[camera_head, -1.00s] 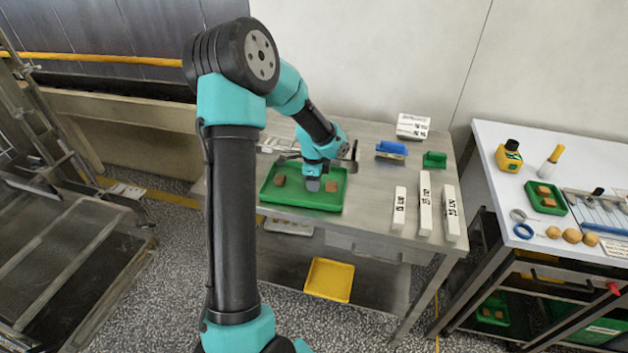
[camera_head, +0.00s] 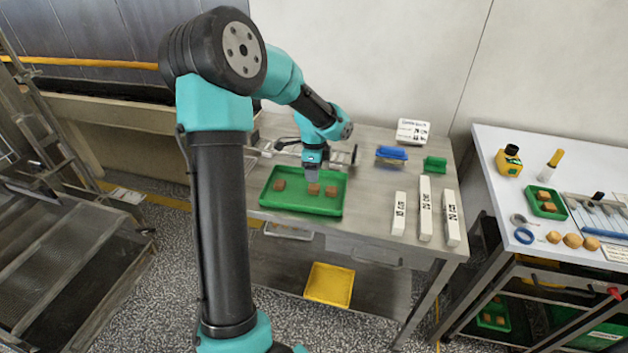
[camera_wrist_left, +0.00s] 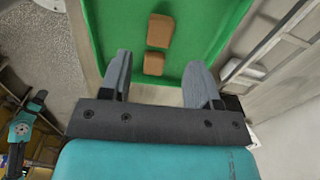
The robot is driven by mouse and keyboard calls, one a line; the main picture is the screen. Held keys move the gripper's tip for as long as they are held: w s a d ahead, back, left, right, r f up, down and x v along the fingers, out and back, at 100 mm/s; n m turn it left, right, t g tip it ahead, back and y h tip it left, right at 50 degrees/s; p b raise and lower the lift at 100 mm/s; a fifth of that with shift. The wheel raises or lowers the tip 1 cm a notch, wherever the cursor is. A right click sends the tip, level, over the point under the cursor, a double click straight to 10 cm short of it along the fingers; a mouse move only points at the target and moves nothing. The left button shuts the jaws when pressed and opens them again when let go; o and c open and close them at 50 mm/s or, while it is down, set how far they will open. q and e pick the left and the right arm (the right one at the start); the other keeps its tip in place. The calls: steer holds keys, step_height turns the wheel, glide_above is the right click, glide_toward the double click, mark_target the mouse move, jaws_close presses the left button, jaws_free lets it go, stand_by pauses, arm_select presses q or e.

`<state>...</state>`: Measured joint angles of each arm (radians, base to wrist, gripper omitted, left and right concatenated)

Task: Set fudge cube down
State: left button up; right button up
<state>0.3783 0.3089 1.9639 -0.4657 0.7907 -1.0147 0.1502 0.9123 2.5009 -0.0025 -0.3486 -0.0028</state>
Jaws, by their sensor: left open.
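Three brown fudge cubes sit in the green tray (camera_head: 300,206) on the steel table. One fudge cube (camera_head: 280,185) is at the left, one (camera_head: 314,189) in the middle, and one (camera_head: 331,191) at the right. My left gripper (camera_head: 312,174) is over the tray's back part, just above and behind the middle cube, open and empty. In the left wrist view its two grey fingers (camera_wrist_left: 160,85) stand apart with nothing between them. Two cubes show beyond the fingertips there, a nearer cube (camera_wrist_left: 154,63) and a farther cube (camera_wrist_left: 160,31). My right gripper is not identifiable.
White labelled blocks (camera_head: 425,208) stand right of the tray. A blue item (camera_head: 391,153) and a small green item (camera_head: 435,164) lie behind them. A wire rack (camera_head: 340,157) is behind the tray. A yellow tray (camera_head: 329,284) sits on the lower shelf.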

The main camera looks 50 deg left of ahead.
mark_target(314, 187)
arm_select(q)
step_height(314, 187, up, 6)
steer(key=shift+f, duration=0.2)
stand_by(0.6)
